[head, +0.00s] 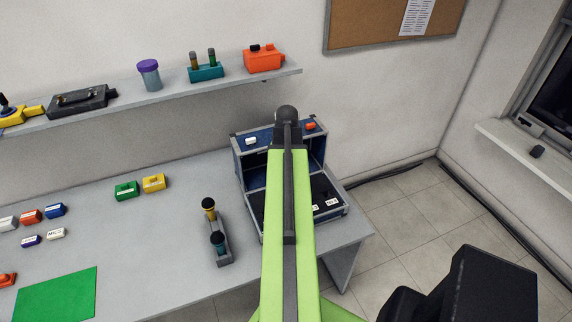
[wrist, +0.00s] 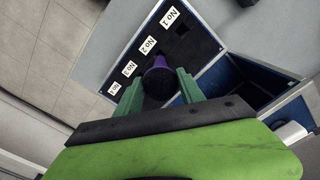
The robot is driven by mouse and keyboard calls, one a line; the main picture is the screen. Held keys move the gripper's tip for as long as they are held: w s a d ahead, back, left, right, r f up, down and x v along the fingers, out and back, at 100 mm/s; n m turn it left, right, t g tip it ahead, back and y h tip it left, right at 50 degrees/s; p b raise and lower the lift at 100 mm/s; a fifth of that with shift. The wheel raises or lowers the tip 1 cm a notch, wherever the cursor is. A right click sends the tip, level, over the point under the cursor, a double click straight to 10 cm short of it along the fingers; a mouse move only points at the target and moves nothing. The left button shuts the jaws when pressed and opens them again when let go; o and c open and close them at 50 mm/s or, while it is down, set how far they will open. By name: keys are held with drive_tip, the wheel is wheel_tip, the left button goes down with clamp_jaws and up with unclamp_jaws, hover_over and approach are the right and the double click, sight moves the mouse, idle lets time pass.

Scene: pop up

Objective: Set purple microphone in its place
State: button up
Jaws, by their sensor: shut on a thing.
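The purple microphone (wrist: 158,82) is between the teal fingers of my gripper (wrist: 160,88) in the wrist view. Its purple rim shows around a dark end that faces the camera. My gripper is shut on it, over the dark panel of the blue case (wrist: 211,70). The panel carries a row of white labels, among them No 1 (wrist: 171,16) and No 2 (wrist: 148,45). The microphone covers part of the panel, and I cannot tell whether it touches it. In the head view the case (head: 243,165) stands open at the table's right end; my arm hides the gripper and microphone.
A wall shelf (head: 150,98) holds several items. The middle of the table is clear.

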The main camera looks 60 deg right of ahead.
drive_tip(key=shift+d+r, duration=0.25)
drive_tip(key=shift+r, duration=0.65)
drive_tip(key=shift+a+f+b, duration=0.1)
drive_tip(key=shift+f+b, duration=2.3)
drive_tip(key=shift+f, duration=0.15)
drive_tip(key=shift+f+b, duration=3.3)
drive_tip(key=shift+b, duration=0.05)
drive_tip(key=o, duration=1.4)
drive_tip(key=shift+o, duration=0.2)
wheel_tip(320, 180, up, 18)
drive_tip(key=p, duration=1.7)
drive_tip(key=shift+f+p, duration=0.15)
drive_tip(key=shift+p, duration=0.2)
drive_tip(key=shift+f, duration=0.1)
